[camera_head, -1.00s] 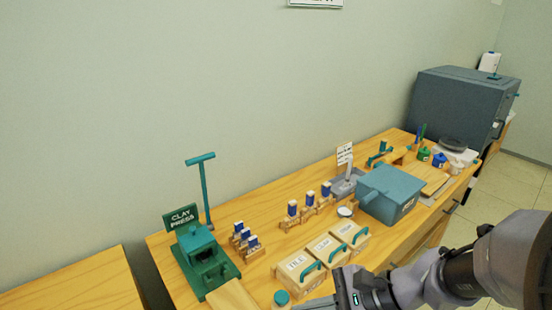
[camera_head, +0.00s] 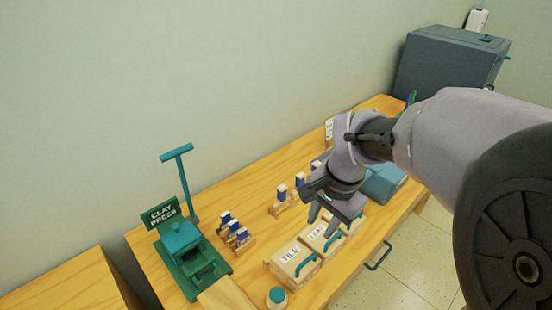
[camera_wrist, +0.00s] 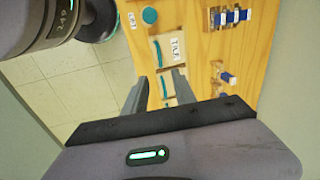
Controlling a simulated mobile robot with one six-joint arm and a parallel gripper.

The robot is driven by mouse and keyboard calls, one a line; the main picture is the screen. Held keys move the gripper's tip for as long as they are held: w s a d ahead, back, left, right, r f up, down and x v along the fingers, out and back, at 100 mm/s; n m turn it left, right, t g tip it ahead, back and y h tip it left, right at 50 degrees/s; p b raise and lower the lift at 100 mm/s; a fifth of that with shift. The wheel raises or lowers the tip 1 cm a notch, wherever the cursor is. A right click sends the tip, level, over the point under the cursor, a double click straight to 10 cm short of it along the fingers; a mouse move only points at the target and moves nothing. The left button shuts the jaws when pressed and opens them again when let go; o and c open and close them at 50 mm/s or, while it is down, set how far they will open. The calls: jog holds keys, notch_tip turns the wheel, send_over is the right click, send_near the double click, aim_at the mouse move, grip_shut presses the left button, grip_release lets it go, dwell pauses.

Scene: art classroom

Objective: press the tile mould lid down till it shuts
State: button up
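The tile mould (camera_head: 292,264) is a pale wooden box with a label reading TILE and a teal handle. It sits near the table's front edge, leftmost of a row of similar boxes. It also shows in the wrist view (camera_wrist: 171,46). I cannot tell whether its lid is fully down. My gripper (camera_head: 323,224) points down above the neighbouring boxes, to the right of the tile mould and apart from it. In the wrist view its two fingers (camera_wrist: 161,90) are apart with nothing held between them.
A neighbouring box (camera_head: 320,238) lies under my gripper. A teal-capped jar (camera_head: 277,297) stands left of the tile mould. The green clay press (camera_head: 190,252) with a tall teal lever stands further left. Small blue-and-white stamps (camera_head: 237,234) stand behind. A blue-grey bin (camera_head: 385,184) is partly hidden by my arm.

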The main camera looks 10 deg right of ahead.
aim_at(307, 260)
jog(key=w+f+b, duration=0.1)
jog(key=f+b, duration=0.1)
jog(key=f, duration=0.4)
jog(key=f+b, duration=0.3)
jog(key=f, duration=0.3)
jog(key=w+a+f+b, duration=0.1)
jog(key=f+b, duration=0.1)
jog(key=f, duration=0.4)
jog(key=shift+w+f, duration=0.15)
jog(key=shift+w, duration=0.2)
jog(key=shift+c, duration=0.4)
grip_shut()
